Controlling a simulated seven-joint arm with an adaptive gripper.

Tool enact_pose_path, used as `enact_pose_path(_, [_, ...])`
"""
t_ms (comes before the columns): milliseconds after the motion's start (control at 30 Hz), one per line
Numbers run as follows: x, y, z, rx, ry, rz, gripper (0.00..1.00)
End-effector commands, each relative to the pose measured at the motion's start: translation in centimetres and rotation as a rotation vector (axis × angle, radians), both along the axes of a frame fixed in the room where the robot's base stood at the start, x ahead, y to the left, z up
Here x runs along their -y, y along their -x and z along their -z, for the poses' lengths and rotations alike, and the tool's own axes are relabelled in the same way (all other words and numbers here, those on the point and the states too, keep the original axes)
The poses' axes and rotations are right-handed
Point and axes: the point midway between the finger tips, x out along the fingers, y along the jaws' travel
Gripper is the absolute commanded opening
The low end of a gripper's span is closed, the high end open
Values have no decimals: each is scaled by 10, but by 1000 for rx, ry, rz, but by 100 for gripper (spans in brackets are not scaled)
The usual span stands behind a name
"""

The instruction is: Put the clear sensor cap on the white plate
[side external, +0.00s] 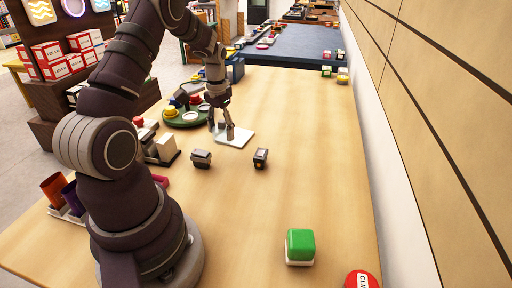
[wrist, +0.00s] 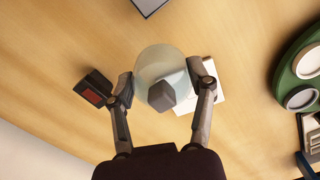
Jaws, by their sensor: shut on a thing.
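The clear sensor cap (wrist: 153,64) is a see-through dome between the two fingers of my gripper (wrist: 160,88) in the wrist view. My gripper is shut on it. A grey block shows at the cap; I cannot tell if it is part of it or seen through it. The white plate (side external: 236,139) lies flat on the table in the side view, with my gripper (side external: 222,132) above or beside its left part. The plate (wrist: 213,97) is partly hidden behind the right finger in the wrist view. I cannot make out the cap in the side view.
Two small dark devices (side external: 201,158) (side external: 260,158) stand nearer the camera than the plate. A round green tray (side external: 186,118) with coloured pieces is left of the plate. A green block on a white base (side external: 300,246) is at the front. The table's right middle is clear.

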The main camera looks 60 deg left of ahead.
Motion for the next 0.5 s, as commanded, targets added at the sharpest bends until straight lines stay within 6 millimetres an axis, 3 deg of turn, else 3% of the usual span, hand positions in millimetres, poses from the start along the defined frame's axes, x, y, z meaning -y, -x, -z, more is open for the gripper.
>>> enact_pose_path(200, [-26,-27,5,-1,0,1,30])
enact_pose_path(400, [-35,-37,5,0,0,1,30])
enact_pose_path(500, [-35,-38,23,-3,3,1,30])
